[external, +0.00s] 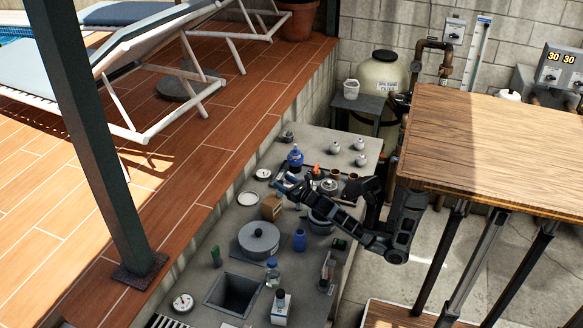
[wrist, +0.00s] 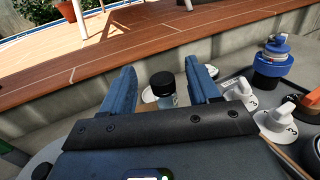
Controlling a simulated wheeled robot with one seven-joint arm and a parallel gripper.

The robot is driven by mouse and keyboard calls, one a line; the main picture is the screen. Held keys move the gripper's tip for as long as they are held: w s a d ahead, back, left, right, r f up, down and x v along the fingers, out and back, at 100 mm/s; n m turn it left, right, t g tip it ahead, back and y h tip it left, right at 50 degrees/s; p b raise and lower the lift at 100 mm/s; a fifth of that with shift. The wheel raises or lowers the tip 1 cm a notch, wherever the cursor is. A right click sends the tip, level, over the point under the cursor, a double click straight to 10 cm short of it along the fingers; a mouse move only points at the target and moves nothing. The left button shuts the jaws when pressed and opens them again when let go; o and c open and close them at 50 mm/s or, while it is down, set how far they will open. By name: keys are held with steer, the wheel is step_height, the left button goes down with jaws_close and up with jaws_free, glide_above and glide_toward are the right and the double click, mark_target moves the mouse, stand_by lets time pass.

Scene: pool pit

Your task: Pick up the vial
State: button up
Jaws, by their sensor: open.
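A small clear vial with a black cap (wrist: 163,84) stands upright between my gripper's blue fingers in the wrist view, apart from both as far as I can see. Its lower part is hidden behind the gripper body. My gripper (wrist: 161,70) is open, with a finger to either side of the vial. In the external view my gripper (external: 284,181) is low over the counter, above and behind a small brown box (external: 271,207). I cannot make out the vial there.
A blue-topped container (external: 295,157) stands just beyond my gripper, also in the wrist view (wrist: 272,62). A grey lidded pot (external: 258,240), a blue can (external: 299,240) and a sink (external: 232,293) are nearer. A round dial (external: 263,175) lies by the wall edge.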

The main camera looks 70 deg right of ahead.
mark_target(280, 182)
steer(key=shift+w+d+f, duration=0.2)
steer(key=shift+w+f, duration=0.3)
steer(key=shift+f, duration=0.05)
steer(key=shift+w+d+f, duration=0.2)
steer(key=shift+w+f, duration=0.25)
steer(key=shift+f, duration=0.1)
steer(key=shift+w+d+f, duration=0.1)
steer(key=shift+w+d, duration=0.05)
steer(key=shift+w, duration=0.3)
steer(key=shift+c, duration=0.2)
jaws_close()
